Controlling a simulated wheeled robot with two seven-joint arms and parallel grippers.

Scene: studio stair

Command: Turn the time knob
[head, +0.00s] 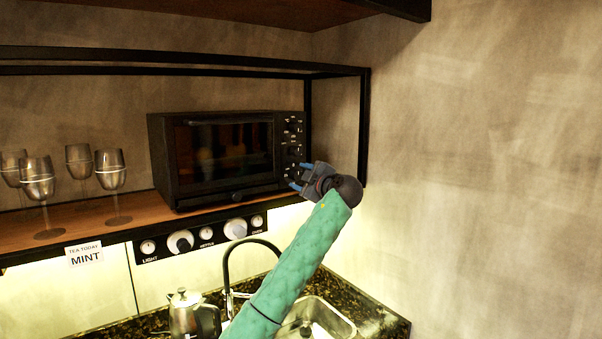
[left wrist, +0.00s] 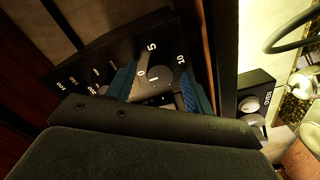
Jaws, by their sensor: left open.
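A black toaster oven (head: 225,155) stands on the wooden shelf, with its dials on a narrow panel (head: 291,130) at its right side. My left gripper (head: 297,176) is at the lower part of this panel. In the left wrist view my left gripper (left wrist: 155,88) is open, its two blue fingers on either side of a dark knob (left wrist: 157,78). The marks 0, 5 and 10 stand around this knob, which looks like the time knob. I cannot tell whether the fingers touch it. My right gripper is not in view.
Several glasses (head: 110,172) stand on the shelf (head: 85,213) left of the oven. A black shelf post (head: 363,125) rises close right of my gripper. Below are a strip of other knobs (head: 206,236), a faucet (head: 229,262), a metal pot (head: 187,315) and a sink (head: 330,316).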

